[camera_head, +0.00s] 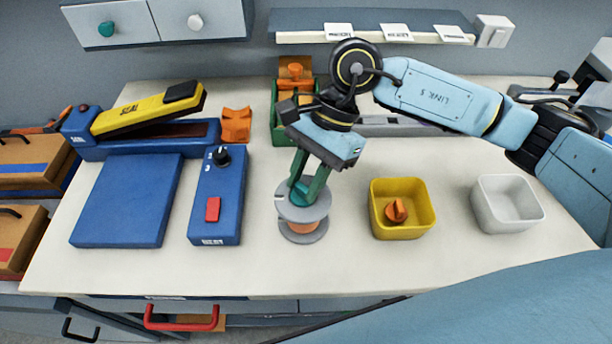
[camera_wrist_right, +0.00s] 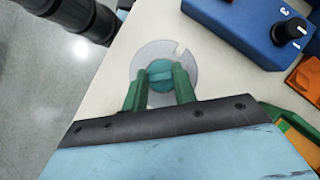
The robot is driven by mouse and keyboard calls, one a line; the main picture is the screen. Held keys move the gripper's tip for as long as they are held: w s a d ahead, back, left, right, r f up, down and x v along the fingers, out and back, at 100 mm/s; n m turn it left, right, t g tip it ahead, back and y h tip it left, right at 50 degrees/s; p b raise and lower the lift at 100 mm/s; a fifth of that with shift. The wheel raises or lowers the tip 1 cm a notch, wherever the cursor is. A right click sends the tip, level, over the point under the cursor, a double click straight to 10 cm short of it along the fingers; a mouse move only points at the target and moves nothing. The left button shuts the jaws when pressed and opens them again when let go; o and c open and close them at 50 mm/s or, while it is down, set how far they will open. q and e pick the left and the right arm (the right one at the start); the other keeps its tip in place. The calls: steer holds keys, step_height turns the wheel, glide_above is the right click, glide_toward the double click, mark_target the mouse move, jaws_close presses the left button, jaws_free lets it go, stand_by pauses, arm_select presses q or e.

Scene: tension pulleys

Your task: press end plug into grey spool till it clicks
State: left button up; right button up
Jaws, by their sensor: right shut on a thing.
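The grey spool (camera_head: 303,227) stands upright on the table, with grey flanges and an orange middle. My right gripper (camera_head: 305,190) points down at the top of the spool, its green fingers shut on the teal end plug (camera_head: 299,194). In the right wrist view the plug (camera_wrist_right: 160,76) sits between the fingertips (camera_wrist_right: 160,85), over the middle of the spool's notched grey flange (camera_wrist_right: 192,62). I cannot tell how deep the plug sits in the spool. My left gripper is not in view.
A blue box with a knob and red button (camera_head: 215,195) stands left of the spool. A yellow bin (camera_head: 428,222) with an orange piece (camera_head: 396,211) and an empty white bin (camera_head: 535,212) stand right. A green bin (camera_head: 276,137) is behind. The table front is clear.

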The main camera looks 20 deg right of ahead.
steer(key=shift+f, duration=0.2)
steer(key=o, duration=1)
steer(key=shift+r, duration=0.1)
steer(key=v, duration=0.5)
steer(key=shift+w+d+r, duration=0.15)
steer(key=shift+r, duration=0.2)
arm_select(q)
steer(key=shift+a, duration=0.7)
arm_select(e)
steer(key=v, duration=0.7)
steer(key=shift+d+r, duration=0.15)
steer(key=shift+r, duration=0.1)
